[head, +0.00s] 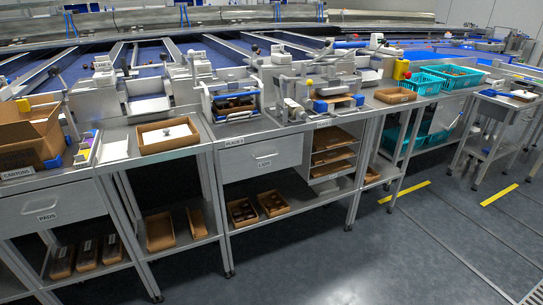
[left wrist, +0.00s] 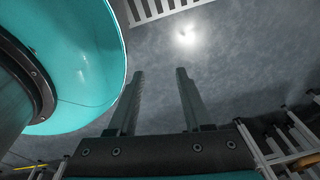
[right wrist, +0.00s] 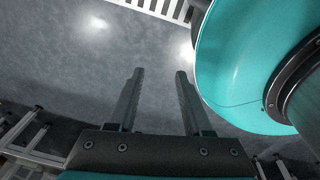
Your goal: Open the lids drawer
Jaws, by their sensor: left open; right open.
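Two drawer fronts show in the head view, both looking shut. The left drawer (head: 62,203) has a label that reads PADS. My left gripper (left wrist: 158,75) is open and empty above bare floor in the left wrist view. My right gripper (right wrist: 160,75) is open and empty above bare floor in the right wrist view. Neither gripper shows in the head view, away from the drawers.
The bench top carries a cardboard tray (head: 168,136), a clear-sided box (head: 232,103) and teal crates (head: 421,84). An open shelf unit (head: 334,152) with brown sheets stands right of the middle drawer. Floor (head: 330,260) in front of the benches is clear.

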